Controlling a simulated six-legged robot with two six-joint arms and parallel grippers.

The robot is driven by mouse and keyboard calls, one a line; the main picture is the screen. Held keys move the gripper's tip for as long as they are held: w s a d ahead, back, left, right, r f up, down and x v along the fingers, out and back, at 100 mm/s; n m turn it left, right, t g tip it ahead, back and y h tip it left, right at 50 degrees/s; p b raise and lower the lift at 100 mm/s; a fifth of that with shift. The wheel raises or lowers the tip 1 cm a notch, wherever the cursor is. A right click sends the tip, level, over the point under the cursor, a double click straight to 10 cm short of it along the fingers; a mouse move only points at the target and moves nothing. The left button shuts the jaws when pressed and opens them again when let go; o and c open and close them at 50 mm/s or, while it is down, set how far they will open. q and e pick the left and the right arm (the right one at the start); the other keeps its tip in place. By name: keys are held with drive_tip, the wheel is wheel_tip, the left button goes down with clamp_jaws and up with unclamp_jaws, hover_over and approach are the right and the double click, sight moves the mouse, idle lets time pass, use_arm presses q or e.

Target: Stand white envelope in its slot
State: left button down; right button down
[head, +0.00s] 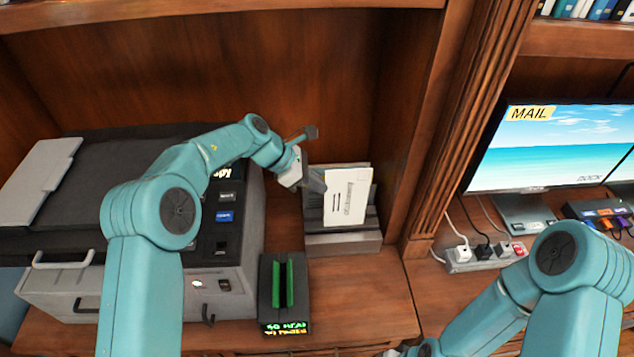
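The white envelope (347,197) is upright and slightly tilted, with printed lines and arrows on its face. It is at the grey slotted holder (345,244), in front of the holder's back plates. Its lower edge is above the holder's front block, and I cannot tell how deep it sits in a slot. My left gripper (318,183) comes from the left and its fingers are at the envelope's left edge, apparently shut on it. My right arm is at the lower right, and its fingers are outside the picture.
A grey printer-like machine (236,272) fills the left of the shelf. A small dark stand with green uprights (290,284) and a lit display is in front of the holder. A wood post is right of the holder, then a power strip (478,258) and a monitor (550,147).

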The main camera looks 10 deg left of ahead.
use_arm(q)
wheel_tip(320, 180, down, 6)
drive_tip(key=b, duration=0.4)
drive_tip(key=shift+f, duration=0.15)
idle(2.0)
drive_tip(key=shift+s+d+f+b, duration=0.1)
drive_tip(key=shift+f+b, duration=0.45)
drive_tip(key=shift+f, duration=0.15)
wheel_tip(320, 180, up, 7)
drive_tip(key=p, duration=0.5)
idle(1.0)
drive_tip(key=shift+f, duration=0.1)
idle(1.4)
